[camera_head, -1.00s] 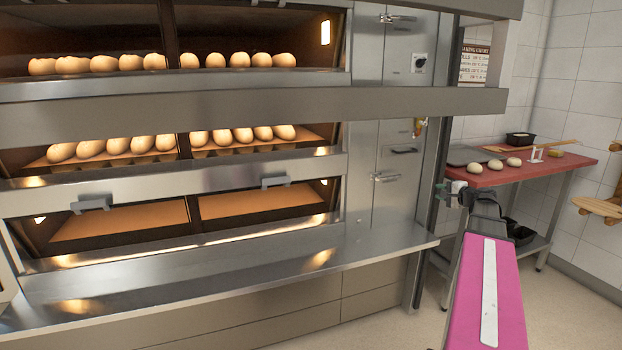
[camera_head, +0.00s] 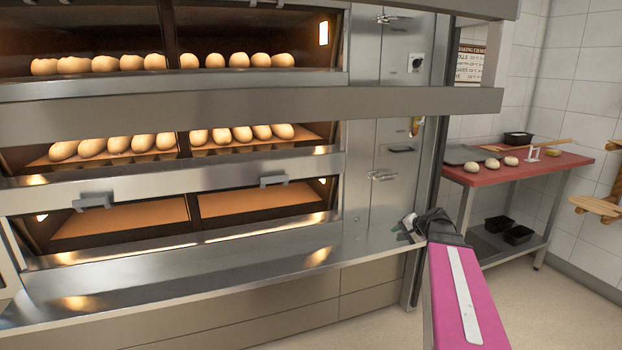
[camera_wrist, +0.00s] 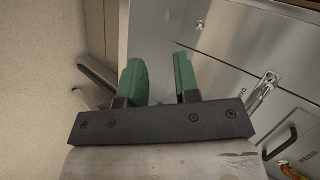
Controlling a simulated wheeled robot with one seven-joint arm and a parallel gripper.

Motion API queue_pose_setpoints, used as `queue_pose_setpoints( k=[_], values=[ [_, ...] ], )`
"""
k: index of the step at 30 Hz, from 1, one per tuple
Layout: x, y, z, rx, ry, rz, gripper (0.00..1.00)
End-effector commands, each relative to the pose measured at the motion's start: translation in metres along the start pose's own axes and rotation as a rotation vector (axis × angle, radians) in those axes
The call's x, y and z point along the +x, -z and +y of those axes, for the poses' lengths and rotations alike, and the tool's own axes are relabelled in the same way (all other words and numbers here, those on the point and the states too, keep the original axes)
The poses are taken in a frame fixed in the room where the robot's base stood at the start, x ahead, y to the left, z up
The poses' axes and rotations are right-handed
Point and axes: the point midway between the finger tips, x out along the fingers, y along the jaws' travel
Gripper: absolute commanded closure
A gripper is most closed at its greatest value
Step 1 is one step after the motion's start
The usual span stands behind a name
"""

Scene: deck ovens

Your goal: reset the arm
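My gripper (camera_head: 404,229) is at the end of my magenta arm in the head view, in front of the right part of the oven's steel ledge. In the wrist view its two green fingers (camera_wrist: 160,80) stand apart with nothing between them, so it is open and empty. The steel oven front fills the area beyond the fingers. In the head view the fingertips are small and partly hidden by my wrist.
The deck oven (camera_head: 170,175) holds bread rolls on its upper two decks; the lowest deck is empty. A steel ledge (camera_head: 230,270) runs along its front. At right stands a red-topped table (camera_head: 530,172) with dough balls, a tray and black tins below. Floor between is clear.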

Motion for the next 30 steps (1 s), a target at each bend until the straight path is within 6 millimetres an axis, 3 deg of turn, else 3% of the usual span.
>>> queue_pose_setpoints(
  k=[1, 6, 12, 15, 21, 30],
  values=[
    [0.015, -0.034, 0.009, -0.048, -0.066, -0.043, 0.71],
    [0.048, -0.120, 0.045, -0.228, -0.305, -0.175, 0.71],
    [0.060, -0.204, 0.088, -0.452, -0.571, -0.317, 0.71],
    [0.059, -0.231, 0.104, -0.545, -0.675, -0.368, 0.71],
    [0.054, -0.255, 0.120, -0.650, -0.790, -0.418, 0.71],
    [0.053, -0.257, 0.122, -0.661, -0.802, -0.423, 0.71]
  ],
)
